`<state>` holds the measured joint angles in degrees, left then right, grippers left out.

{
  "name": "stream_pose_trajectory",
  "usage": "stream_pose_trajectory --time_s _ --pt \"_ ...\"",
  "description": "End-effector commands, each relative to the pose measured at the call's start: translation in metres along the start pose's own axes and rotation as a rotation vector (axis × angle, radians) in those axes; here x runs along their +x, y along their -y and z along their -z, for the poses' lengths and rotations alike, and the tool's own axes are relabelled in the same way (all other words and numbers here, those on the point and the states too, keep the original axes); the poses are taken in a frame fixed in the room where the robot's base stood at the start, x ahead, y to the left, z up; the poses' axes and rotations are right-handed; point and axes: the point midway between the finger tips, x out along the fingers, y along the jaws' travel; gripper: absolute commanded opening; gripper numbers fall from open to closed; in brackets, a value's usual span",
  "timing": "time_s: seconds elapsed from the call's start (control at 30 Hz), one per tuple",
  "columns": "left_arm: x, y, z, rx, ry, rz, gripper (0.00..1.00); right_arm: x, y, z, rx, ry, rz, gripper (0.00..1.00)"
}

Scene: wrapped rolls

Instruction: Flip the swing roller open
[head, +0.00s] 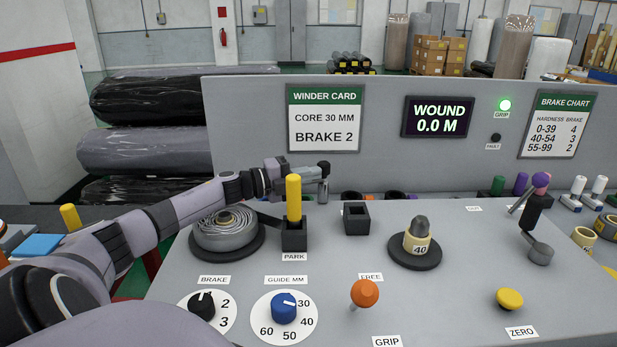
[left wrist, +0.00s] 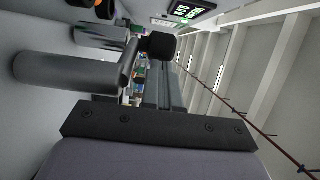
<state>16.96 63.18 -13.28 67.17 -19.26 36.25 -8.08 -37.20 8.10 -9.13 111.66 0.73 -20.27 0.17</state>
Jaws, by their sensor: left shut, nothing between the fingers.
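My left gripper (head: 308,174) reaches in from the left, behind the yellow bar, with its fingers shut and empty. My right gripper is not in view.
A yellow bar (head: 294,197) stands in the black PARK holder (head: 295,237) in front of my left gripper. A grey wound roll (head: 225,230) lies below my forearm. A core marked 40 (head: 417,238) and a purple-knobbed crank (head: 534,210) stand to the right.

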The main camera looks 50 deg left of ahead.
Motion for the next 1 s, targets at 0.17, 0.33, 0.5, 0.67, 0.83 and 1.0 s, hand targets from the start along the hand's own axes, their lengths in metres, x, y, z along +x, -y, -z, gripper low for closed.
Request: stream_pose_trajectory --time_s 0.17,0.33,0.5,0.67,0.83,1.0 --pt "0.002 0.004 0.004 0.001 -0.011 0.01 0.0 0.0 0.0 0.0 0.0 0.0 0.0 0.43" --pt "-0.007 0.001 0.003 -0.001 -0.009 0.007 0.0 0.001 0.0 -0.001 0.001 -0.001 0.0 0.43" --pt "-0.023 0.0 0.002 0.001 -0.006 0.002 0.0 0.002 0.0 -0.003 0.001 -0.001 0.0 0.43" --pt "-0.037 -0.001 0.001 -0.001 -0.003 0.001 0.0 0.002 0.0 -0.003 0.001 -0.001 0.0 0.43" --pt "-0.051 -0.001 0.001 -0.001 -0.003 -0.001 0.0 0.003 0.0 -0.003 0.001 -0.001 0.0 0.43" --pt "-0.064 -0.001 0.0 -0.001 -0.001 0.0 0.0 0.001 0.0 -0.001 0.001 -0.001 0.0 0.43"
